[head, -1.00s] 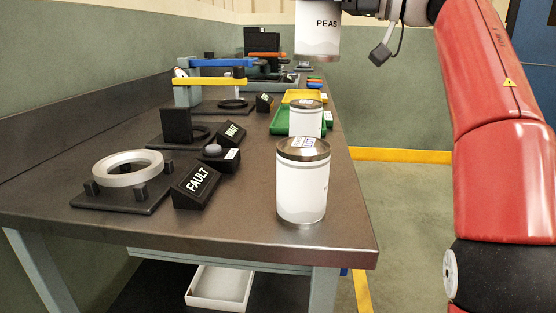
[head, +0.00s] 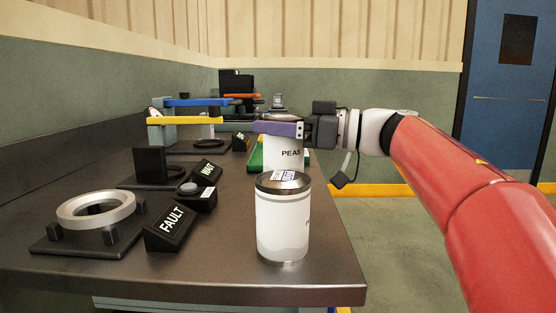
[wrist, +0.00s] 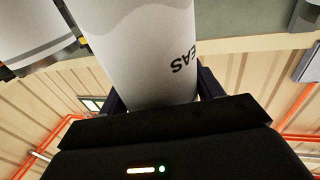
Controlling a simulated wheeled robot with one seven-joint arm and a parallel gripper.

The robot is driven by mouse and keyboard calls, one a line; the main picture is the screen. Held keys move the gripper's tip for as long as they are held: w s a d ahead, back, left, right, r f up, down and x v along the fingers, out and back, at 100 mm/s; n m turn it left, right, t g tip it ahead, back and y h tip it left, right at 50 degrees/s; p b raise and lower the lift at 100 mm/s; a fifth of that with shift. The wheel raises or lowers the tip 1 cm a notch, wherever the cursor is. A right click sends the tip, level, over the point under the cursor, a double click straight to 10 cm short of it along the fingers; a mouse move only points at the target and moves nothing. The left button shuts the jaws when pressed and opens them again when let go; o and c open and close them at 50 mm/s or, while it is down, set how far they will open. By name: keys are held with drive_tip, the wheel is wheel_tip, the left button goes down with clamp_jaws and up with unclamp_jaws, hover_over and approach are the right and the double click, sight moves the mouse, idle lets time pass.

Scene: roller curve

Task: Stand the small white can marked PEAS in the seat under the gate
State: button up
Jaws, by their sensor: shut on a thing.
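My gripper (head: 280,127), with purple fingers, is shut on the white can marked PEAS (head: 284,157), high on its side. The can is upright over the right part of the bench, behind a nearer white can; whether its base touches anything is hidden. In the wrist view the can (wrist: 145,50) sits between the dark fingers, its lettering inverted. A yellow bar (head: 185,121) on a grey post spans above a dark ring seat (head: 193,146) at mid-bench. A blue bar (head: 205,102) lies behind it. I cannot tell which bar is the gate.
A larger white can (head: 282,225) stands at the near right of the bench. A pale ring (head: 97,211) on a black plate is at near left. FAULT (head: 171,225) and WAIT (head: 207,171) signs and a button box (head: 195,194) stand between. A green tray (head: 256,160) is partly hidden.

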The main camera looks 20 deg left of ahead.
sight(277, 152)
drive_tip(key=shift+f+b, duration=0.5)
drive_tip(key=shift+f, duration=1.8)
drive_tip(key=shift+f, duration=0.3)
drive_tip(key=shift+f, duration=0.35)
drive_tip(key=o, duration=1.4)
drive_tip(key=shift+f, duration=0.3)
drive_tip(key=shift+c, duration=0.2)
drive_tip(key=shift+r, duration=0.2)
drive_tip(key=shift+a+r, duration=0.1)
drive_tip(key=shift+r, duration=0.45)
drive_tip(key=d, duration=1.2)
drive_tip(key=shift+s, duration=0.2)
drive_tip(key=shift+d+f, duration=0.1)
